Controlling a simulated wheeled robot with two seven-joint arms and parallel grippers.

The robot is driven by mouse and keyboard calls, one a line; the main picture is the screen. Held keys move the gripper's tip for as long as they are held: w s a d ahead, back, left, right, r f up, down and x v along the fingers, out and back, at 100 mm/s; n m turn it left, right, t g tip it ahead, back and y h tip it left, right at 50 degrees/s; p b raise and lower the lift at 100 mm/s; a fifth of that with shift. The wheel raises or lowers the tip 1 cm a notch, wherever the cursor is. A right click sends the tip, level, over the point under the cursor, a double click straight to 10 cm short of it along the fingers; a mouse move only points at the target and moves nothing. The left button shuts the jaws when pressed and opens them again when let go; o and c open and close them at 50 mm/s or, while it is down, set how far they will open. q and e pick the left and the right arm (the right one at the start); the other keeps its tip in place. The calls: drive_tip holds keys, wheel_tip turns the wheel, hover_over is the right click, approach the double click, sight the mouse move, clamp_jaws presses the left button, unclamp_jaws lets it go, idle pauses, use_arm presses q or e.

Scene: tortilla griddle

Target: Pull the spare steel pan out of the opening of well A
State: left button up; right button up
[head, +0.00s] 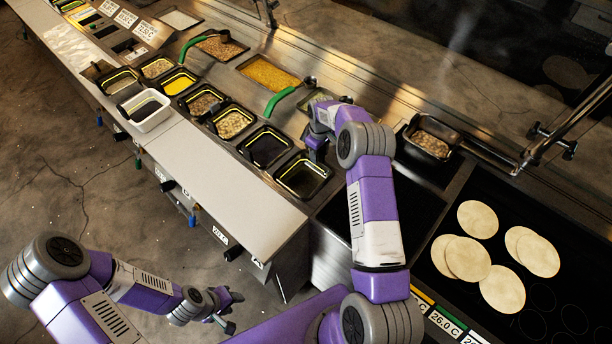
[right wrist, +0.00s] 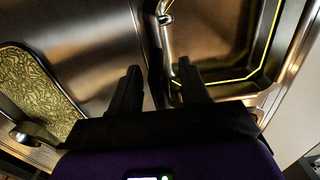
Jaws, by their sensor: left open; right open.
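An empty dark steel pan with a yellow line inside (head: 303,178) sits in the rail opening nearest the counter's right end; I take it for the spare pan of well A. An "A" label (head: 258,264) is on the front below. My right gripper (head: 316,146) is by this pan's far edge, pointing down. In the right wrist view the open fingers (right wrist: 158,88) are near the pan's rim, one finger overlapping the pan (right wrist: 225,40) in the picture. I cannot tell whether they touch it. My left gripper (head: 228,312) is open and empty, low in front of the counter.
A similar empty pan (head: 265,147) stands to the left. A pan of green shreds (right wrist: 35,90) is on the gripper's other side. Green-handled ladles (head: 282,100) lie nearby. A griddle with tortillas (head: 467,258) is at right.

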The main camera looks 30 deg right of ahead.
clamp_jaws()
idle(0.5)
wheel_tip(320, 180, up, 9)
drive_tip(key=shift+r, duration=0.2)
wheel_tip(320, 180, up, 2)
drive_tip(key=shift+r+p, duration=0.25)
drive_tip(key=shift+p, duration=0.25)
drive_tip(key=shift+r+p, duration=0.5)
drive_tip(key=shift+r, duration=0.1)
drive_tip(key=shift+r+p, duration=1.3)
drive_tip(key=shift+r, duration=0.2)
